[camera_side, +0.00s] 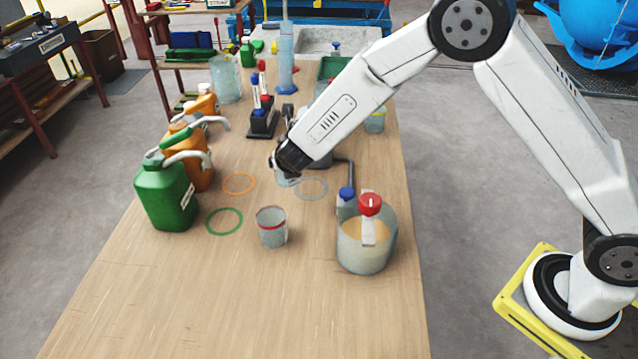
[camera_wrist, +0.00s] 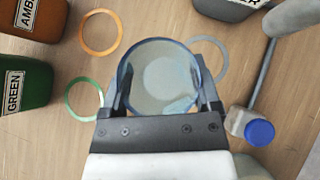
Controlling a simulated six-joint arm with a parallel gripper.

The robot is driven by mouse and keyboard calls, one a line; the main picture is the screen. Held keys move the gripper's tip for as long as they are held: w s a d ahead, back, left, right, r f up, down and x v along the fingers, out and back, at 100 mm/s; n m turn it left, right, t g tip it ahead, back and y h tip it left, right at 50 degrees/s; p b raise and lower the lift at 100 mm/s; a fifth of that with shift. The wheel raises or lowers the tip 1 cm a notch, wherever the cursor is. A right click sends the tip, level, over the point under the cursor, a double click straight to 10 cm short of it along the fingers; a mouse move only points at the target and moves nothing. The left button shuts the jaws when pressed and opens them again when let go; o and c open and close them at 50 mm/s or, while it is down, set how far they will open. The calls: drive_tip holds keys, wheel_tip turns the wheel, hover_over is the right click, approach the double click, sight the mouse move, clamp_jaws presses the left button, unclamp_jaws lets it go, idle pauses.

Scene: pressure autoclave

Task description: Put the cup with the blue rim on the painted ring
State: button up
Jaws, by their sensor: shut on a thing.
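My gripper (camera_side: 287,168) is shut on the cup with the blue rim (camera_wrist: 160,75). In the wrist view the clear cup sits between the two fingers, its mouth facing the camera. In the side view the cup (camera_side: 286,181) is mostly hidden behind my gripper, and its height above the table is hard to tell. Three painted rings lie on the table: a grey-blue ring (camera_side: 326,188) just right of the cup, an orange ring (camera_side: 238,193) to its left, and a green ring (camera_side: 224,234) nearer the front left. All three look empty.
A red-rimmed cup (camera_side: 271,228) stands in front of my gripper. A large beaker (camera_side: 366,250) with red- and blue-capped bottles is at right. Green (camera_side: 166,197) and orange (camera_side: 199,175) jugs line the left. A dark rack (camera_side: 263,122) stands behind. The table's front is clear.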

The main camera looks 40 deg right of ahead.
sight(280, 177)
drive_tip(key=shift+w+a+f, duration=0.15)
drive_tip(key=shift+w+f, duration=0.85)
drive_tip(key=shift+f, duration=0.2)
drive_tip(key=shift+f, duration=0.1)
drive_tip(key=shift+w+f, duration=0.25)
drive_tip(key=shift+f, duration=1.5)
drive_tip(key=shift+f, duration=0.1)
drive_tip(key=o, duration=1.2)
drive_tip(key=shift+c, duration=0.2)
